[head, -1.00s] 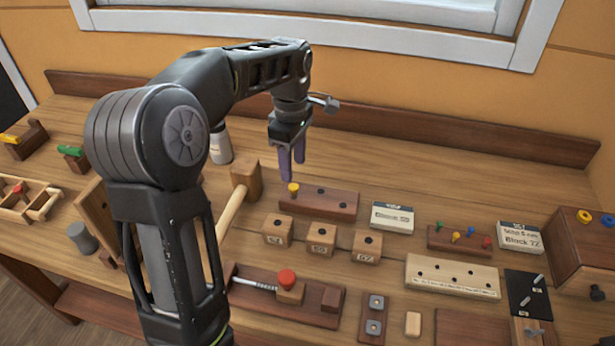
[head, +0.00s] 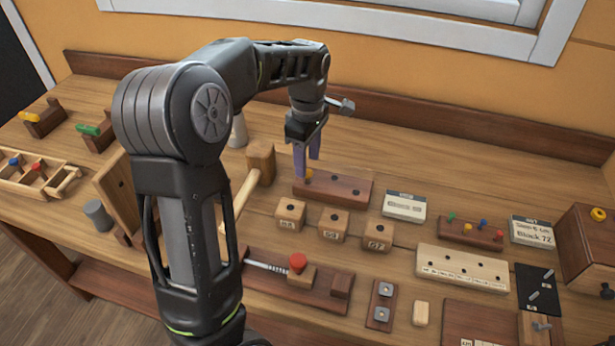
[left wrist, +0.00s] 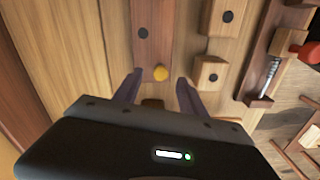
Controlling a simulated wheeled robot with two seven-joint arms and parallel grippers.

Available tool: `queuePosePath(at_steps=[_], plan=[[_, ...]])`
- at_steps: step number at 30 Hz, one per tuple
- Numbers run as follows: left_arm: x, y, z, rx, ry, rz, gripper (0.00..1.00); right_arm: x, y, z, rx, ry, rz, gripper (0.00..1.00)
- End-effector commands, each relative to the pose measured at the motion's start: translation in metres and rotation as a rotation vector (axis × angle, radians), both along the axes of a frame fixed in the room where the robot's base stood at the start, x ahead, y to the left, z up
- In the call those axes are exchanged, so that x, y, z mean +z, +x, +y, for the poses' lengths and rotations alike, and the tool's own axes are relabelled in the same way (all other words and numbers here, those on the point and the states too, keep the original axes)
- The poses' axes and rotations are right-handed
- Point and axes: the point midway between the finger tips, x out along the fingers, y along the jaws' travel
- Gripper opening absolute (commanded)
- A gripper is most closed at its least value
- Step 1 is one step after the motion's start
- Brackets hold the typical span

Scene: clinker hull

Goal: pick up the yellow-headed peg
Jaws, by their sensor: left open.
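The yellow-headed peg (head: 308,174) stands in the left end hole of a dark wooden block (head: 345,188) with further holes. In the left wrist view the yellow head (left wrist: 161,73) shows between and slightly beyond the fingertips. My left gripper (head: 307,172) is open, pointing down, with its purple fingers at the peg's head. In the left wrist view the fingers (left wrist: 160,78) stand apart on both sides of the head with gaps. The peg's shaft is hidden. My right gripper is not in view.
A mallet (head: 260,160) lies left of the block. Small numbered cubes (head: 290,213) stand in front of it. A rack with coloured pegs (head: 470,231) and label cards (head: 405,206) are to the right. The bench behind the block is clear.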

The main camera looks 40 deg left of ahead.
Motion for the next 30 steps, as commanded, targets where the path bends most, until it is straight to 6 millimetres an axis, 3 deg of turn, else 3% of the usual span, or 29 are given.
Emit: queuePosePath(at_steps=[10, 28, 30], plan=[[-0.044, -0.001, -0.001, 0.000, -0.002, 0.004, 0.49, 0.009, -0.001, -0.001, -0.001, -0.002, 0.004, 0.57], [-0.045, -0.001, -0.001, 0.000, 0.000, 0.001, 0.49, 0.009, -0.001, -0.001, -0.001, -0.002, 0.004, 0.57], [-0.045, -0.001, -0.001, 0.000, 0.000, 0.001, 0.44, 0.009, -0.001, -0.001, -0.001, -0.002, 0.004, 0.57]])
